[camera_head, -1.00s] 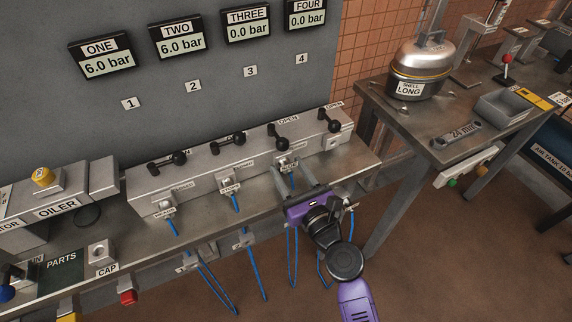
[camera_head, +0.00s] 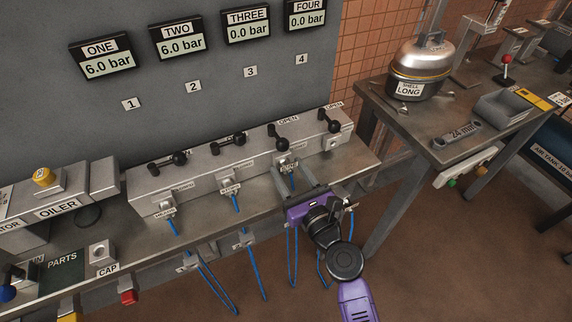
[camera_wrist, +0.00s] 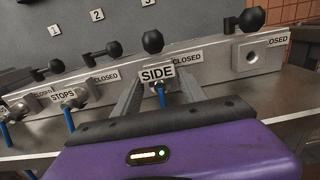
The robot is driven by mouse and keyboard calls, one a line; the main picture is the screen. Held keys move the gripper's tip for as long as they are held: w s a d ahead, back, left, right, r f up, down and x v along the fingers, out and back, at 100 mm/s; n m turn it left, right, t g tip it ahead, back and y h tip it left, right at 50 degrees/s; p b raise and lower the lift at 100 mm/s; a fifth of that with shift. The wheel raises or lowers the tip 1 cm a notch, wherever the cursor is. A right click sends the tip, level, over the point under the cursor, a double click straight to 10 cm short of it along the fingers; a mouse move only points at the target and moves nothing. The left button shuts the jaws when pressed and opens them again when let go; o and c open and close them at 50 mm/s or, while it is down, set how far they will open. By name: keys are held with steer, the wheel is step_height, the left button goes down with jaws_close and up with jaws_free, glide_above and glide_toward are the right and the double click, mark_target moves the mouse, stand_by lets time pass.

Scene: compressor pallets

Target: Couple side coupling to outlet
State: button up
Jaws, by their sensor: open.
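The side coupling (camera_wrist: 158,76), labelled SIDE, sits at the third outlet with a blue hose hanging below it. In the head view the third outlet position (camera_head: 286,161) is on the manifold under gauge THREE, which reads 0.0 bar. My gripper (camera_head: 302,180) is open, its two fingers reaching toward the manifold on either side of the side coupling. In the wrist view my gripper (camera_wrist: 161,95) shows a finger on each side of the blue hose. I cannot tell whether the fingers touch the coupling or how firmly it is seated.
The stops coupling (camera_wrist: 66,97) is at the outlet to the left. The fourth outlet (camera_wrist: 260,54) is bare. Black-knobbed valve levers (camera_head: 276,133) stand along the manifold top (camera_head: 215,160). A side table (camera_head: 425,125) with a pot stands to the right.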

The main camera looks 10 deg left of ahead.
mark_target(291, 173)
jaws_close()
stand_by(1.4)
steer(key=shift+s+d, duration=0.1)
steer(key=shift+v, duration=2.9)
